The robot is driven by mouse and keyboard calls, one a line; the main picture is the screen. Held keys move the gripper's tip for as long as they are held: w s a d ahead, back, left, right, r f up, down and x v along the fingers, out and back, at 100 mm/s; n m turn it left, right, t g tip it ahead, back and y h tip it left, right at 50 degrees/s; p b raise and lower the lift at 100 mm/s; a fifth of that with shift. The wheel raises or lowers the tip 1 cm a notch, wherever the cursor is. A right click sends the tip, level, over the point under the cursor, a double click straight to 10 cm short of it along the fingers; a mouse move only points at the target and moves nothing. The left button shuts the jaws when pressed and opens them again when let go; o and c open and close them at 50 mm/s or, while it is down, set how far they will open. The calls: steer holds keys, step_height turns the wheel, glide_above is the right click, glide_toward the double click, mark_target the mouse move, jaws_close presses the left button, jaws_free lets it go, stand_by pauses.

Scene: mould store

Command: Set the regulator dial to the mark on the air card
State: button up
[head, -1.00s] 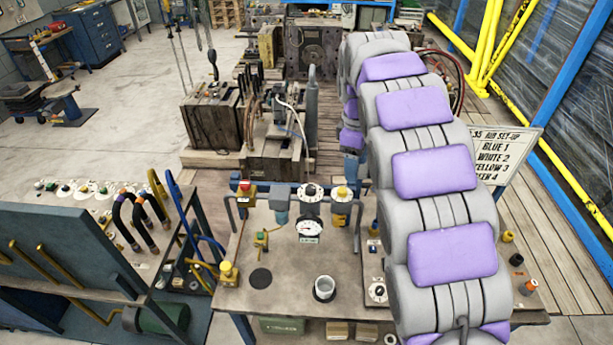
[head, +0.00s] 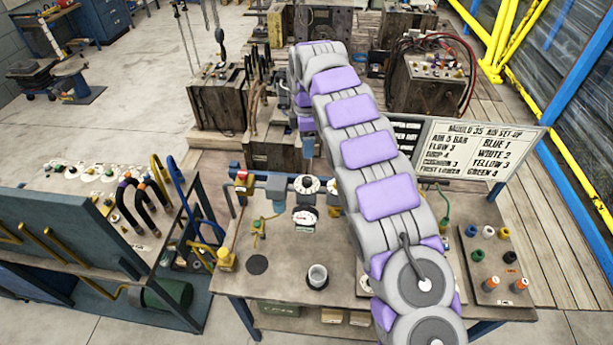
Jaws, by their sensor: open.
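The regulator dial (head: 307,184), a white disc with a dark knob, sits on the air line at the bench's back edge. A round white gauge (head: 304,217) is just below it; its reading is too small to tell. The air card (head: 473,150) stands right of my arm, headed "Mould 35 air set up"; a line seems to read "Air 3 bar", and the right column lists colours with numbers. My gripper (head: 308,146) hangs downward at the arm's end, above and beyond the dial, apart from it. It looks open and empty; its fingertips are not clear.
Coloured fittings stand on a board (head: 505,292) at right. My arm covers part of the bench's right side.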

mark_target(307, 179)
step_height(307, 179, down, 15)
steer(key=shift+r+p, duration=0.1)
steer(key=shift+p, duration=0.45)
steer(key=c, duration=1)
